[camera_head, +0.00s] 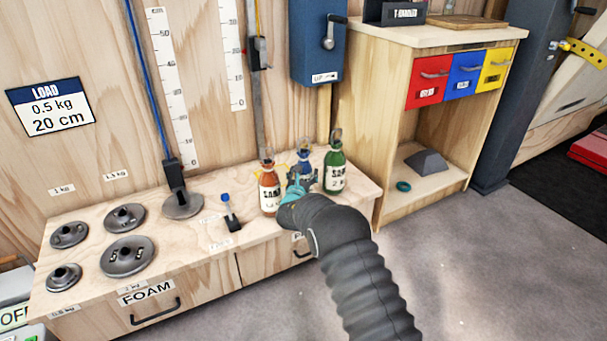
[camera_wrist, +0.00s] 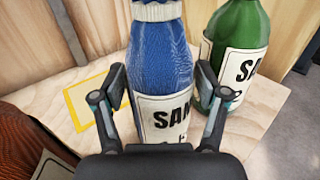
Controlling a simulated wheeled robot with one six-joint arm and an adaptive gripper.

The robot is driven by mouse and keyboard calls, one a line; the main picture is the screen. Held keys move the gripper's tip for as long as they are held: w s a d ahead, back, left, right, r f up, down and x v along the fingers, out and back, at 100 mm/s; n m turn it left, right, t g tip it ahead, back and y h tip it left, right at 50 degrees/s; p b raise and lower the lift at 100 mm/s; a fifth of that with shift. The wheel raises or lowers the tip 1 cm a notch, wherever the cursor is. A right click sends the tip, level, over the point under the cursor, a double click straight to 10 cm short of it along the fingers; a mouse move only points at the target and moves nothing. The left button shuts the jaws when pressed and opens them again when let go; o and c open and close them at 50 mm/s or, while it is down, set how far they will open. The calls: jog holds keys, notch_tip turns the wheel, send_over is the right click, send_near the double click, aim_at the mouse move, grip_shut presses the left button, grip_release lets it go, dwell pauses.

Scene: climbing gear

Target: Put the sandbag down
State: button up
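A blue sandbag (camera_head: 305,158) shaped like a bottle, with a white SAND label, is at the back of the wooden bench, between the orange and green ones. In the wrist view the blue sandbag (camera_wrist: 160,55) fills the middle, upright. My gripper (camera_head: 300,183) has one finger on each side of it; in the wrist view my gripper's fingers (camera_wrist: 161,88) lie close against its sides. Its base is hidden, so I cannot tell whether it touches the bench. A yellow-outlined square (camera_wrist: 88,101) on the bench shows just left of it, with nothing on the visible part.
The orange sandbag (camera_head: 269,190) stands left and the green sandbag (camera_head: 335,170) right, both close to my gripper. Several grey weight discs (camera_head: 128,256) lie on the bench's left. A small blue-topped clamp (camera_head: 230,213) stands nearer the middle. A cabinet with coloured drawers (camera_head: 428,80) is right.

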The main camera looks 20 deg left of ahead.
jog(key=shift+r, duration=0.15)
